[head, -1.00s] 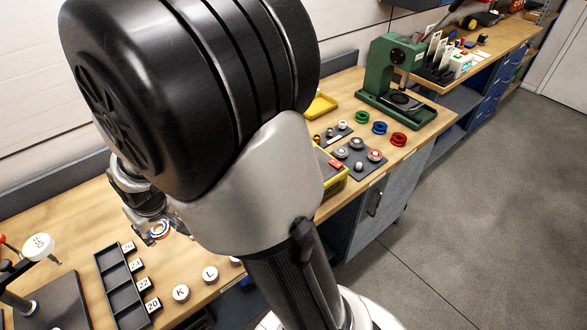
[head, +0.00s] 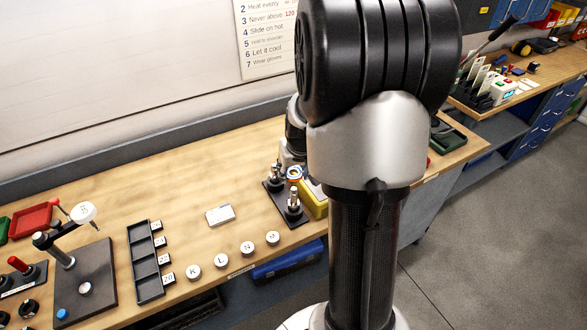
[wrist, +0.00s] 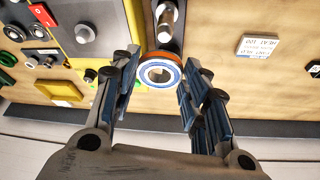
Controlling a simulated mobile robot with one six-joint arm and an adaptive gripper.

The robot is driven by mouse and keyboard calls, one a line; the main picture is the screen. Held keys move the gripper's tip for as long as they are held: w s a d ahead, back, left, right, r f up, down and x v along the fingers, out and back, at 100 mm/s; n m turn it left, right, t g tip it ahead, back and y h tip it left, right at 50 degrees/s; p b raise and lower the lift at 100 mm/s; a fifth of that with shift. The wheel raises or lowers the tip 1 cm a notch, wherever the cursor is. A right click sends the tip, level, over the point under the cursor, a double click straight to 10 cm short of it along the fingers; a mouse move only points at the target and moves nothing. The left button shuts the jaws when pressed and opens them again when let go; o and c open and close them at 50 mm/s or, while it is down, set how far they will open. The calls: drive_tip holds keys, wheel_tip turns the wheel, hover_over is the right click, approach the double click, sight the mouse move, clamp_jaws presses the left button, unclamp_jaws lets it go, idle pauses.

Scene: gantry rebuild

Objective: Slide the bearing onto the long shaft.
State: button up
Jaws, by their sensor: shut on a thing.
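My gripper (wrist: 158,76) is shut on the bearing (wrist: 157,73), a ring with an orange edge, a white and blue face and a grey bore. In the head view the bearing (head: 294,173) is just right of the far metal shaft (head: 274,174), near its top. A second shaft (head: 293,204) stands nearer the front on the same black plate (head: 275,203). The front shaft (wrist: 167,18) shows beyond the bearing in the wrist view. The far shaft is not clear there. I cannot tell which shaft is longer, or whether the bore lines up with one.
A yellow box (head: 315,199) is close right of the shaft plate. A small white card (head: 220,214) lies to the left. Lettered round discs (head: 247,248) line the front edge. A black compartment tray (head: 146,262) and a stand (head: 85,286) are farther left. The bench behind the card is clear.

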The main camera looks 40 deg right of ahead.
sight(294, 189)
drive_tip(key=shift+f, duration=0.2)
drive_tip(key=shift+f+b, duration=2.45)
drive_tip(key=shift+f, duration=0.55)
drive_tip(key=shift+f, duration=0.1)
drive_tip(key=o, duration=1.2)
drive_tip(key=v, duration=1.2)
drive_tip(key=shift+s, duration=0.15)
